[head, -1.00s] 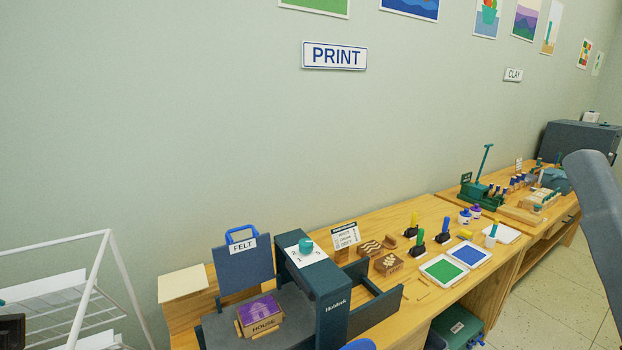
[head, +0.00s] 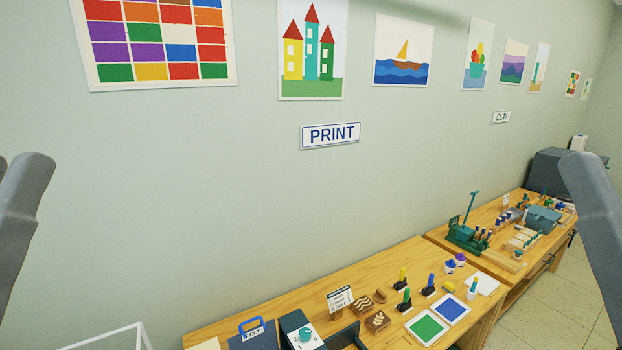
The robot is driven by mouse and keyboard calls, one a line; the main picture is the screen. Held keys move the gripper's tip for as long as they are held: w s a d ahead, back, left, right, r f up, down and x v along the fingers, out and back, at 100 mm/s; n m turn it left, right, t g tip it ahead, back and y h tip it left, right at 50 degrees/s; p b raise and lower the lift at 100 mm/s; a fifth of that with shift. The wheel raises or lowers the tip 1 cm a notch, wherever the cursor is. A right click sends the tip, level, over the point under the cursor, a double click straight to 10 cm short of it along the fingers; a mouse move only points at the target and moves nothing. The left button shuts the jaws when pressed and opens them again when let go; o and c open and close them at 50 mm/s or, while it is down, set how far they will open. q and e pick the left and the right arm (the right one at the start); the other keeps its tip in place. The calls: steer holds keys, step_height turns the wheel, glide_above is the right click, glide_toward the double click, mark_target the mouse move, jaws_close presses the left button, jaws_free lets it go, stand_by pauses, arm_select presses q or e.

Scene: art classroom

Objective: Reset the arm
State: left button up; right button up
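A grey link of my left arm (head: 20,225) stands at the left edge of the head view. A grey link of my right arm (head: 598,220) stands at the right edge. Neither gripper shows, so I cannot see whether either is open or shut, or holds anything. Both visible arm links are apart from the tables and the things on them.
A wooden print table (head: 285,297) runs along the wall with a dark press (head: 297,325), a green pad (head: 427,327), a blue pad (head: 452,308) and wooden stamps. A clay table (head: 440,240) stands beyond. A white rack (head: 110,338) is at lower left. Floor (head: 545,285) shows at right.

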arm_select(q)
step_height(320, 180, up, 5)
steer(key=shift+f+p, duration=0.1)
steer(key=shift+p, duration=1)
arm_select(e)
step_height(320, 180, up, 5)
steer(key=shift+f, duration=0.1)
